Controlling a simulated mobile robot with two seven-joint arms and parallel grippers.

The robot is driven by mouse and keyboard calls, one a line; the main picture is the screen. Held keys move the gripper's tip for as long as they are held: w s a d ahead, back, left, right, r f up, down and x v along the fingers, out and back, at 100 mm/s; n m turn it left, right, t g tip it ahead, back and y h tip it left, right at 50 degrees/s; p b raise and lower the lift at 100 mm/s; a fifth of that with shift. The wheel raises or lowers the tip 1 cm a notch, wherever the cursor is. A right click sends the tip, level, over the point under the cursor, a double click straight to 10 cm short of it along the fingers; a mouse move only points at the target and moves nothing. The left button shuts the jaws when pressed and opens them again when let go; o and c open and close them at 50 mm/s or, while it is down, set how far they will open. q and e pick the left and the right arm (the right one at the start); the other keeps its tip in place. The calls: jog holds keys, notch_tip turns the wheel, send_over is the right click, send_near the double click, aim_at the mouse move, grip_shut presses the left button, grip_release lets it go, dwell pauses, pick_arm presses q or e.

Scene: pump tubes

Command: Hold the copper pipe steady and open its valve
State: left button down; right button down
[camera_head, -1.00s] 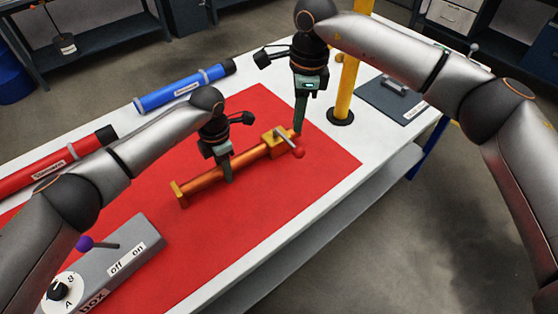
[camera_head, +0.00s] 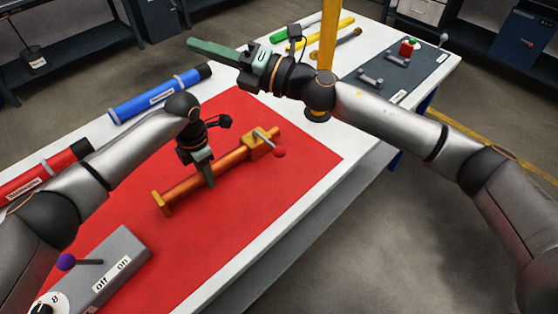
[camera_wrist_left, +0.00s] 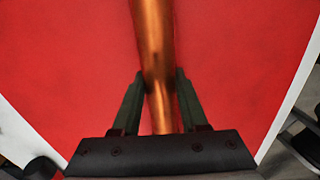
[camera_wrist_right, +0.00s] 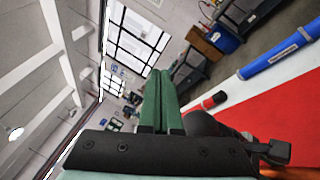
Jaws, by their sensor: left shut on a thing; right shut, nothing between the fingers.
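The copper pipe (camera_head: 229,162) lies on the red mat (camera_head: 250,210), with a brass valve block and a red-tipped lever (camera_head: 270,143) at its right end. My left gripper (camera_head: 210,181) is shut around the middle of the pipe. In the left wrist view the pipe (camera_wrist_left: 157,60) runs between the two green fingers (camera_wrist_left: 160,85). My right gripper (camera_head: 192,43) is shut and empty, up in the air, its fingers pointing left, apart from the valve. In the right wrist view its green fingers (camera_wrist_right: 161,80) are together.
A blue tube (camera_head: 158,95) and a red tube (camera_head: 45,170) lie along the far left of the white table. A grey box (camera_head: 110,270) with a purple-knobbed lever is at the lower left. A yellow post (camera_head: 327,40) stands behind the right arm.

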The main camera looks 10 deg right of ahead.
jog(key=w+d+m+t+h, duration=0.1)
jog(key=d+m+t+h, duration=0.25)
jog(key=m+t, duration=0.45)
jog(key=m+g+h, duration=0.6)
jog(key=m+h, duration=0.4)
jog(key=m, duration=0.4)
send_over(268, 143)
jog(key=s, duration=0.6)
notch_tip(268, 143, down, 12)
jog(key=s+d+f+m+g+h, duration=0.1)
jog(key=s+d+f+g+h, duration=0.1)
jog(key=s, duration=0.5)
notch_tip(268, 143, down, 4)
jog(key=shift+s+d+r+m+g, duration=0.2)
jog(key=shift+d+m+g, duration=0.25)
jog(key=shift+g, duration=0.65)
jog(key=shift+f, duration=0.1)
jog(key=x, duration=1)
jog(key=shift+w+d+f+n+g+y, duration=0.1)
jog(key=shift+d+n+g+y, duration=0.3)
jog(key=shift+n, duration=0.35)
